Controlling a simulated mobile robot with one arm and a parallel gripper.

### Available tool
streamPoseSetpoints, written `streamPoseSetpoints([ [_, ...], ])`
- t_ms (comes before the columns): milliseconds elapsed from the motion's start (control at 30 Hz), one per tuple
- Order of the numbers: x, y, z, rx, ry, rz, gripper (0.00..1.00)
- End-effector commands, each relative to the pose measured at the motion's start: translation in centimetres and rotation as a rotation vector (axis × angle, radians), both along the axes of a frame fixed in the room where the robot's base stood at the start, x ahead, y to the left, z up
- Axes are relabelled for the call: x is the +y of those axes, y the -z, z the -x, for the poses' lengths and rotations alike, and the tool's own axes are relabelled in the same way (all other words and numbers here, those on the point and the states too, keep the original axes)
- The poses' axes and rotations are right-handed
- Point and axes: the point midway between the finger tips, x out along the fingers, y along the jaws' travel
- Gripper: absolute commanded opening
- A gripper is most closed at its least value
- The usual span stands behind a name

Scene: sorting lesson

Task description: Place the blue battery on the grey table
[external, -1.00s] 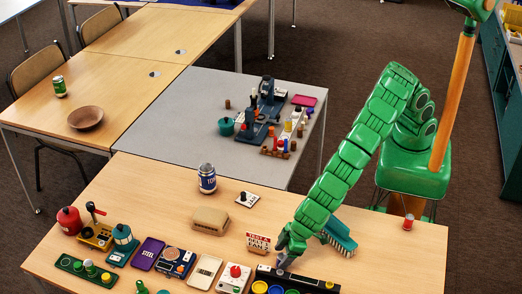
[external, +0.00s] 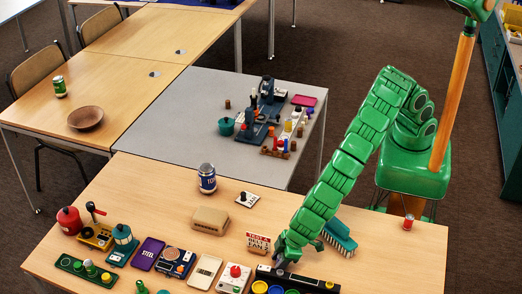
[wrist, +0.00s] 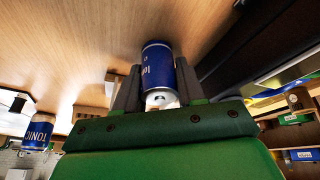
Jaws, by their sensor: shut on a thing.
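The blue battery (wrist: 157,66) is a small blue cylinder with a silver end and nub. In the wrist view it sits between the two grey fingers, close to the wooden surface. My gripper (external: 280,266) is shut on it above the near wooden table, beside the black tray. In the external view I cannot make out the battery at the gripper. The grey table (external: 190,105) stands behind the wooden table, with a clear left half.
A blue tonic can (external: 207,178), a tan box (external: 210,220) and a small sign (external: 258,242) stand on the near table (external: 150,190). Several tools and a teal pot (external: 226,126) fill the grey table's right side.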

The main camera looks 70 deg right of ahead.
Motion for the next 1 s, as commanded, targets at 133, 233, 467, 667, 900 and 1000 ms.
streamPoseSetpoints([
  [133, 0.0, 0.0, 0.0, 0.000, 0.000, 0.000, 0.00],
  [233, 0.0, 0.0, 0.0, 0.000, 0.000, 0.000, 0.00],
  [467, 0.0, -1.4, 0.0, -0.001, -0.001, -0.002, 0.00],
  [667, -0.4, -3.7, 0.3, -0.001, 0.000, 0.000, 0.00],
  [900, -2.1, -6.1, 1.3, -0.001, 0.000, 0.000, 0.00],
  [1000, -3.0, -7.2, 1.8, -0.001, 0.002, 0.001, 0.00],
])
